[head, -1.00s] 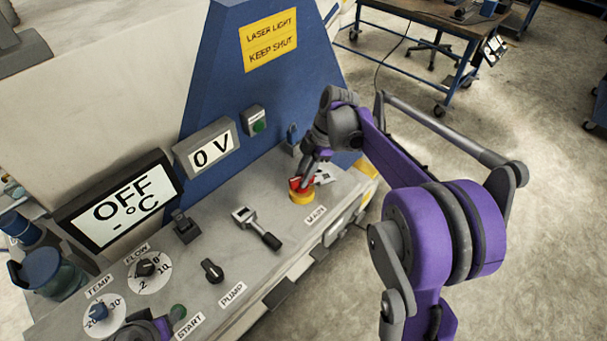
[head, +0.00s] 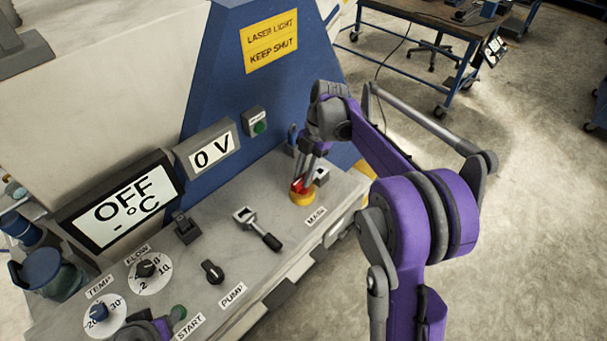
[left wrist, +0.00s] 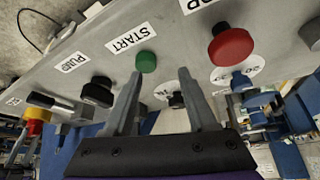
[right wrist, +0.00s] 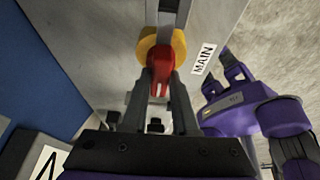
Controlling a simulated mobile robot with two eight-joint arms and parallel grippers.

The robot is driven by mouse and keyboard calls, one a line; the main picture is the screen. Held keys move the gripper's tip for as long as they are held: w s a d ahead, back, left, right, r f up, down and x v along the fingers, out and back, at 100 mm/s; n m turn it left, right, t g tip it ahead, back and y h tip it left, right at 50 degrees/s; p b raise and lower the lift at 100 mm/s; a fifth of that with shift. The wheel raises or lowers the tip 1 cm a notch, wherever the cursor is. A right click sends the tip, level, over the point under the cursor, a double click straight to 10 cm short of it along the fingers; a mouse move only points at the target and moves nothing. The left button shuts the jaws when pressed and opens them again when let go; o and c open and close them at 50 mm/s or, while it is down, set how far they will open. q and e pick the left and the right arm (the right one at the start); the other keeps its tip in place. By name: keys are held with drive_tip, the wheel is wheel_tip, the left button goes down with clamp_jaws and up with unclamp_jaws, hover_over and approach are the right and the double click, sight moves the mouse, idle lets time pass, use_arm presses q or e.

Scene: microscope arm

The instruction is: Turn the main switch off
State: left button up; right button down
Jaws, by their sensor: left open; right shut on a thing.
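The main switch is a red handle (head: 298,186) on a round yellow base (head: 302,198), beside the MAIN label (head: 316,216) on the console. My right gripper (head: 306,176) is shut on the red handle. In the right wrist view the red handle (right wrist: 161,76) sits between the fingers, with the yellow base (right wrist: 150,47) just beyond their tips. The fingers hide part of the base. My left gripper (left wrist: 162,78) is open and empty in front of the green START button (left wrist: 146,62). In the head view only part of it shows at the lower left edge.
The console carries a black PUMP knob (head: 212,271), a lever clamp (head: 257,229), a FLOW dial (head: 148,270) and a TEMP dial (head: 100,313). One display (head: 122,210) reads OFF and another (head: 212,152) reads 0 V. A red button (left wrist: 231,46) is near the left gripper.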

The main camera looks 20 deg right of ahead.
drive_tip(key=c, duration=0.7)
unclamp_jaws()
drive_tip(key=v, duration=1)
drive_tip(key=shift+w+d+r+p, duration=0.1)
drive_tip(key=shift+r+p, duration=0.25)
drive_tip(key=shift+r, duration=0.05)
drive_tip(key=s+a+f+m+t+h, duration=0.1)
drive_tip(key=s+a+f+m+t, duration=0.1)
drive_tip(key=s+m, duration=0.5)
drive_tip(key=s+a+f+m+t+h, duration=0.1)
drive_tip(key=s+a+f+m+t, duration=0.2)
drive_tip(key=s+m, duration=0.5)
drive_tip(key=s+a+f+m+t+h, duration=0.2)
drive_tip(key=s+a+f+m, duration=0.2)
drive_tip(key=s+f+m, duration=0.2)
drive_tip(key=shift+s+a+m+t, duration=0.15)
drive_tip(key=shift+s+m+t, duration=0.15)
drive_tip(key=shift+s+m, duration=0.55)
